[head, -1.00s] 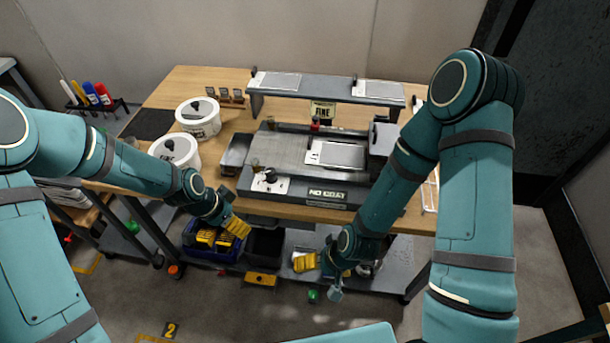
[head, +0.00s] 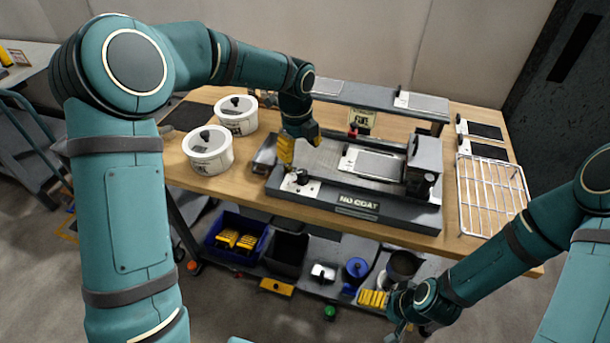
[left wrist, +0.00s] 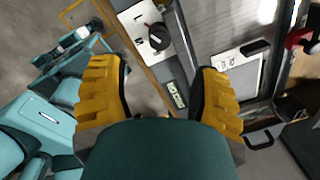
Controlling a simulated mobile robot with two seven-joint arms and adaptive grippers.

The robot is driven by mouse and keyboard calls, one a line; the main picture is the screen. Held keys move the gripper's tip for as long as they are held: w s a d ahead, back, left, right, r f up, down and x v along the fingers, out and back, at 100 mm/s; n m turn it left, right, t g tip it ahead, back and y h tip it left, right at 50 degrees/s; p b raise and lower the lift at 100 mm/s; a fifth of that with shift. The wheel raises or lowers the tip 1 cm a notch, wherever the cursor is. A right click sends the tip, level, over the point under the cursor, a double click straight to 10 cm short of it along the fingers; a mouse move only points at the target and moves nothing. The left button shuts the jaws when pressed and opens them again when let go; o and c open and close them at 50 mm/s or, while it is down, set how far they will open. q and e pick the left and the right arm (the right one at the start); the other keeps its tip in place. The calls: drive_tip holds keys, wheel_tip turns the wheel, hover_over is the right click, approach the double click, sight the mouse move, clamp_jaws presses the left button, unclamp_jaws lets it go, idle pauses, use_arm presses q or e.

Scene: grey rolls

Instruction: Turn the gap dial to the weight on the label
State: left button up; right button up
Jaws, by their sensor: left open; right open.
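The gap dial is a black knob (head: 302,176) on a white plate (head: 291,187) at the front left corner of the grey coating machine (head: 390,212). It also shows in the left wrist view as a black knob (left wrist: 158,37) with a red mark, on its white plate. A label reading "FINE" (head: 361,121) stands behind the machine; its smaller print is too small to read. My left gripper (head: 286,155) is open and empty, above and just behind the dial, apart from it. Its yellow fingers (left wrist: 160,90) are spread wide. My right gripper (head: 385,310) is open, low beside the lower shelf.
Two white lidded tubs (head: 208,150) stand left of the machine. A wire rack (head: 490,196) lies at the right of the wooden table (head: 455,222). A grey raised shelf (head: 380,97) spans the back. Bins, including a blue one (head: 236,240), sit below.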

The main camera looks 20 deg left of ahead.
sight(303, 172)
use_arm(q)
drive_tip(key=f, duration=0.3)
drive_tip(key=f+b, duration=0.1)
drive_tip(key=f, duration=0.2)
drive_tip(key=f+b, duration=0.1)
drive_tip(key=f, duration=0.2)
drive_tip(key=shift+w+d+f, duration=0.2)
drive_tip(key=shift+w+d, duration=0.05)
clamp_jaws()
